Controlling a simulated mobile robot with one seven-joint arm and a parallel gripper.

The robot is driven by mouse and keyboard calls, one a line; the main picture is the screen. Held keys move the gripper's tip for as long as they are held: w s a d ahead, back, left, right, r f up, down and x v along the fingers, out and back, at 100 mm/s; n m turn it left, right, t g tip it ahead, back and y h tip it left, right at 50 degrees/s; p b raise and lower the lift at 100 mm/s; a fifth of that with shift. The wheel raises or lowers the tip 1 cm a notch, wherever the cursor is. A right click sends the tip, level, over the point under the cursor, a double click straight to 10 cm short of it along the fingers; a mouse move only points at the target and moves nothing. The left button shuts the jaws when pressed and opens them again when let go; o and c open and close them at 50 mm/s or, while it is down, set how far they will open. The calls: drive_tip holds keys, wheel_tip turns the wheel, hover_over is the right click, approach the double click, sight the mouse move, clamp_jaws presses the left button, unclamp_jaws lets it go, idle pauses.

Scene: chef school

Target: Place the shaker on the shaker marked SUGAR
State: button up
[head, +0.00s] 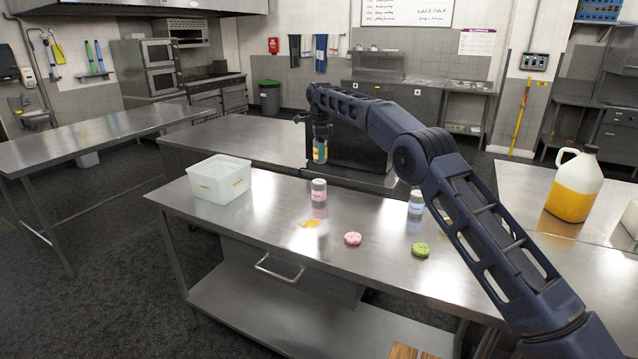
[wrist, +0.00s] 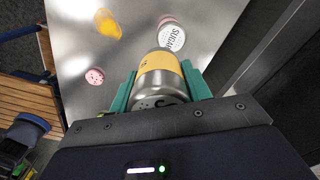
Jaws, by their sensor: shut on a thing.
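My gripper (head: 320,150) is shut on a metal shaker with a yellow band (wrist: 160,78). The held shaker also shows in the head view (head: 319,155). It looks upright, in the air above the steel table. The shaker marked SUGAR (wrist: 171,36) shows its white lettered top in the wrist view, just beyond the held shaker, which hides part of it. In the head view a pink-labelled shaker (head: 319,190), apparently this one, stands on the table (head: 270,215) below my gripper, with a visible gap between the two.
A shaker with a bluish label (head: 416,203) stands to the right. A pink round cookie (head: 353,239), a green one (head: 420,250) and a yellow patch (head: 310,224) lie nearer the front. A white bin (head: 219,180) stands left. A juice jug (head: 574,190) stands far right.

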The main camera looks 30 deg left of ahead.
drive_tip(key=shift+w+a+f, duration=0.7)
drive_tip(key=shift+w+a, duration=0.05)
drive_tip(key=shift+w, duration=0.2)
hover_over(319, 181)
drive_tip(key=shift+s+f, duration=0.1)
drive_tip(key=shift+f, duration=3.9)
drive_tip(key=shift+f, duration=0.15)
drive_tip(key=o, duration=1.1)
drive_tip(key=shift+r, duration=3.9)
